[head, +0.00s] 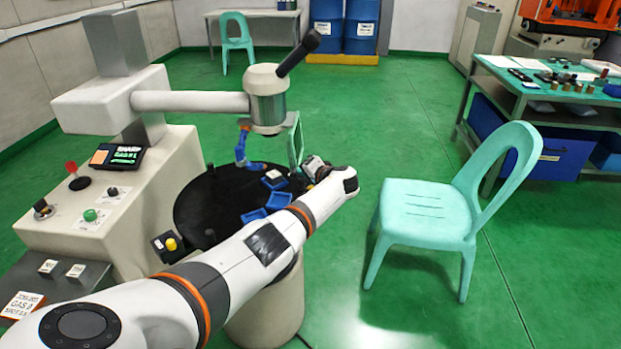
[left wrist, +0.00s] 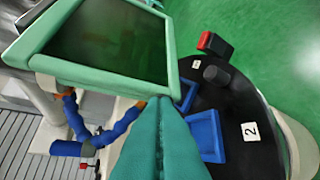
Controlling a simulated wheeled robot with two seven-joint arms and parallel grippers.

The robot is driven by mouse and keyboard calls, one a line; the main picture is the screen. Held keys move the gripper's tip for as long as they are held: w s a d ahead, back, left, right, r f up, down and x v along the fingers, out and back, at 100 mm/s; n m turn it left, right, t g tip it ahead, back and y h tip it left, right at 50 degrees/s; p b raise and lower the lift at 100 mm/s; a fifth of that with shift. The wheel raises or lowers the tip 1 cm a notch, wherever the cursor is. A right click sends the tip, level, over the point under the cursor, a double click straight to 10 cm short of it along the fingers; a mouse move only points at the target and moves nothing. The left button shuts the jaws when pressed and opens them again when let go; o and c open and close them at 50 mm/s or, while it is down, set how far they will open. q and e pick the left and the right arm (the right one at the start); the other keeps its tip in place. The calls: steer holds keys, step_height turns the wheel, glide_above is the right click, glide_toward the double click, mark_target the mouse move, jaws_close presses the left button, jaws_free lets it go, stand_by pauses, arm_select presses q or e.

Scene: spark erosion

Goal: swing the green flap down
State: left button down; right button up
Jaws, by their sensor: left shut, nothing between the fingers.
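The green flap (head: 296,141) is a green-framed panel with a dark pane. In the head view it stands upright, nearly edge-on, just right of the machine's grey head (head: 268,100). In the left wrist view the flap (left wrist: 105,40) fills the upper left, tilted across the picture. My left gripper (head: 312,168) is at the flap's lower right in the head view. In the left wrist view its teal fingers (left wrist: 158,106) are together and empty, with the tips at the flap's lower edge. I cannot tell whether they touch. My right gripper is not in view.
A round black table (head: 212,196) under the machine head carries blue trays (head: 254,215) and a blue jointed arm (head: 241,148). A control console (head: 105,205) stands at left. A mint chair (head: 425,208) stands to the right. Green floor between table and chair is clear.

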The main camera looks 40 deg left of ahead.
arm_select(q)
steer(key=shift+s+a+f+m+y+b, duration=0.2)
steer(key=shift+s+a+m+y+b, duration=0.1)
steer(key=shift+a+y+b, duration=0.15)
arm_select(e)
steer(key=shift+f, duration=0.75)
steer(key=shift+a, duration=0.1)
arm_select(q)
steer(key=shift+r, duration=0.15)
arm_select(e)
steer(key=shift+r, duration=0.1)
